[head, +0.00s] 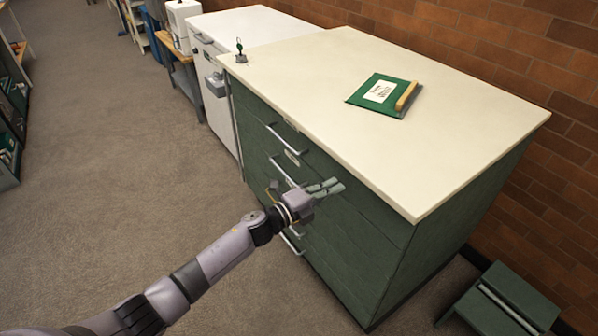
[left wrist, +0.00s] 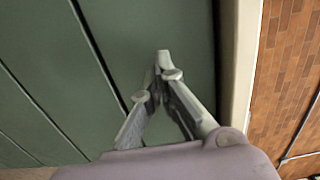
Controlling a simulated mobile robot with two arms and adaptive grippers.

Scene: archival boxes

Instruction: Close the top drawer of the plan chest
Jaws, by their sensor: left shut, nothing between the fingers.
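The plan chest (head: 350,235) is dark green with several drawers and a cream top. Its top drawer (head: 300,140) lies just under the cream top, with a metal handle (head: 283,138). The top drawer's front looks about flush with the fronts below; I cannot tell if a small gap is left. My left gripper (head: 334,187) is shut and empty at the chest's front, right of the handles. In the left wrist view its fingertips (left wrist: 164,66) meet over the top drawer's green front (left wrist: 185,30); I cannot tell whether they touch it. My right gripper is out of view.
A green folder (head: 368,92) with a wooden-handled tool (head: 406,96) lies on the cream top (head: 300,60). A white cabinet (head: 240,25) adjoins on the left. A green step stool (head: 505,300) stands at lower right, near the brick wall (head: 560,180). The carpet at left is clear.

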